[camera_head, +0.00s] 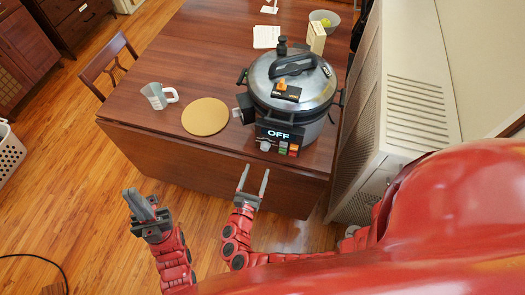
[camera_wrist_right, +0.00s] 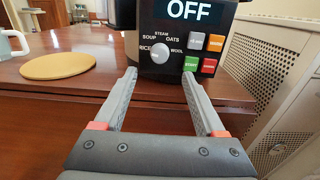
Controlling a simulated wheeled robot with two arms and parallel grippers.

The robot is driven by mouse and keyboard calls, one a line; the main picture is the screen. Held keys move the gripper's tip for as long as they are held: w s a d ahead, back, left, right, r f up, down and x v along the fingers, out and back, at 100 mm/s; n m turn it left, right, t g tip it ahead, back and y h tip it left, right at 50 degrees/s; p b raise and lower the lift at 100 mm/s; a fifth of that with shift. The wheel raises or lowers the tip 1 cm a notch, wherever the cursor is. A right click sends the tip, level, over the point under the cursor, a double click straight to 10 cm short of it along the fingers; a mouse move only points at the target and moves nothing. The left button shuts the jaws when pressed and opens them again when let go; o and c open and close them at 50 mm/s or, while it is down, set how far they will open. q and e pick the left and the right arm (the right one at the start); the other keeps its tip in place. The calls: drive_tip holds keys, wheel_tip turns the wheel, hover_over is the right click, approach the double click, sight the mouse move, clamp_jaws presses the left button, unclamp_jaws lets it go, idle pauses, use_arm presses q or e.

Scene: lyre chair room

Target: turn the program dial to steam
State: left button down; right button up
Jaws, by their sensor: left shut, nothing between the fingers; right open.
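The pressure cooker (camera_head: 292,85) stands on the table near its front right corner, with OFF on its display (camera_wrist_right: 195,10). The pale round program dial (camera_wrist_right: 160,53) is on its front panel; it also shows in the head view (camera_head: 265,146). I cannot tell where the dial points. My right gripper (camera_head: 254,170) is open and empty in front of the panel, its fingers (camera_wrist_right: 160,74) either side of the dial in the wrist view but short of it. My left gripper (camera_head: 140,202) is shut and empty, off the table's front.
Coloured buttons (camera_wrist_right: 200,63) sit right of the dial. A round tan mat (camera_head: 205,117) and a measuring cup (camera_head: 158,96) are left of the cooker on the table (camera_head: 200,60). A large vented cabinet (camera_head: 410,95) stands close on the right. A chair (camera_head: 108,60) is at the left.

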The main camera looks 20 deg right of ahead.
sight(264, 150)
drive_tip(key=x, duration=0.8)
drive_tip(key=shift+w+d, duration=0.2)
drive_tip(key=shift+w, duration=0.05)
drive_tip(key=shift+c, duration=0.2)
drive_tip(key=shift+f, duration=0.1)
clamp_jaws()
